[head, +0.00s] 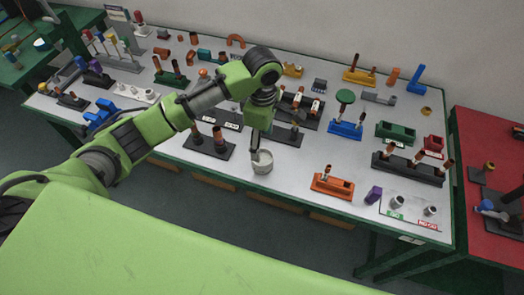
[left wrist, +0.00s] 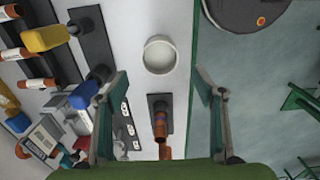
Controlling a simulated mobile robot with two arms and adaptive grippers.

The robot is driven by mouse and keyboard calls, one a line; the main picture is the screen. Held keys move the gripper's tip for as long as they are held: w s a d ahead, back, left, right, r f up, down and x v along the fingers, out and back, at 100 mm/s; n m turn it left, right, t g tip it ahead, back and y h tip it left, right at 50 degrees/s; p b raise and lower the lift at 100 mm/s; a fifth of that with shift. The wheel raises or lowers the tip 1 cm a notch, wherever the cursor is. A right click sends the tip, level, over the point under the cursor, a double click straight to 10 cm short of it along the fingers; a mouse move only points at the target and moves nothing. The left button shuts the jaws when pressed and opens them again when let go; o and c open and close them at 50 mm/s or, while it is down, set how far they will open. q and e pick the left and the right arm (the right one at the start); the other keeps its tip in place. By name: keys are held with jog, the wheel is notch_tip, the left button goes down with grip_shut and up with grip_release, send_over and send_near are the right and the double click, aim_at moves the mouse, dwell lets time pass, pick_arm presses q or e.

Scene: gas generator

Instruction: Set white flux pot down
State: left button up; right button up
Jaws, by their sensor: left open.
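The white flux pot (head: 262,163) stands upright on the grey tabletop near its front edge, in the middle of the head view. In the left wrist view the round pot (left wrist: 160,55) shows from above with its open rim. My left gripper (head: 256,152) points down at the pot and partly covers it. In the left wrist view its fingers (left wrist: 160,73) are wide apart on either side of the pot, with clear gaps to it. Whether the fingertips reach down beside the pot's wall I cannot tell. My right gripper is in neither view.
A dark rack (head: 208,146) with brown cylinders stands left of the pot. An orange holder (head: 332,186) stands to the right. Several racks and parts fill the table behind. Bare tabletop (head: 290,165) lies between the pot and the orange holder.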

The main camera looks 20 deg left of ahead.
pick_arm(q)
jog(key=shift+r, duration=1.7)
